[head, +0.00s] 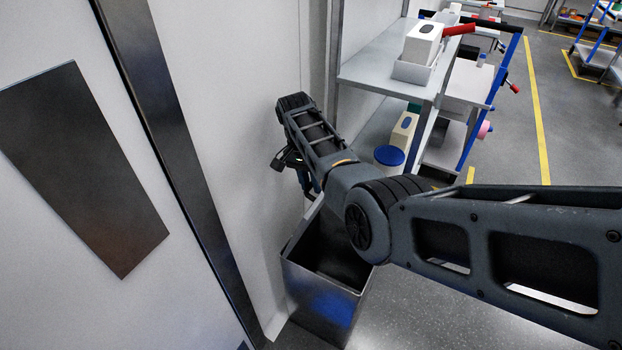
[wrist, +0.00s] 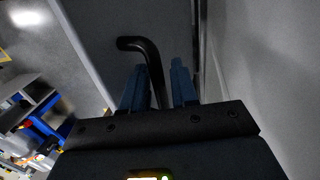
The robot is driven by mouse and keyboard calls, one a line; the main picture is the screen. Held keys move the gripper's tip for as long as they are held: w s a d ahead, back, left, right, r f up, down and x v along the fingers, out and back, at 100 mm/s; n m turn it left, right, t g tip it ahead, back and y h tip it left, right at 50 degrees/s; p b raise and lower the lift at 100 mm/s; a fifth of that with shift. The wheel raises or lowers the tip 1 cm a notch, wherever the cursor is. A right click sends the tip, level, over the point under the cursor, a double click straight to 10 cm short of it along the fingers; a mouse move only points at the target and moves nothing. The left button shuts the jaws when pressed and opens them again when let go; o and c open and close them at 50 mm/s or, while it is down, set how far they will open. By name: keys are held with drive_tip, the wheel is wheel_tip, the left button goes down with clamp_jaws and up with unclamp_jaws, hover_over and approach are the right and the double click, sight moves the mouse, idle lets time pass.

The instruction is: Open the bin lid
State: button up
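The bin (head: 322,290) is a dark metal box on the floor against the white wall in the head view. Its top is uncovered and its dark inside shows. My arm crosses over its right side. A grey panel (wrist: 108,38), seemingly the raised lid, fills the upper middle of the wrist view. A black bent handle (wrist: 152,60) stands out from it. My gripper (wrist: 159,65) has its two blue fingers on either side of the handle, with a gap showing on the right. The fingers look open. In the head view my gripper is mostly hidden behind my wrist, close to the wall.
A shelf unit (head: 385,68) with white boxes stands just beyond the bin. A blue-lidded white container (head: 389,158) is low beside it. A dark panel (head: 88,165) is on the wall at left. Open grey floor (head: 575,110) with yellow lines lies at right.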

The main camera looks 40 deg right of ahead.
drive_tip(key=shift+o, duration=0.9)
drive_tip(key=shift+w+d+r, duration=0.1)
drive_tip(key=shift+r, duration=0.05)
drive_tip(key=shift+r, duration=0.1)
drive_tip(key=shift+r, duration=0.1)
wheel_tip(320, 180, up, 7)
drive_tip(key=w, duration=0.1)
drive_tip(key=shift+w+a+r, duration=0.2)
drive_tip(key=shift+a, duration=0.05)
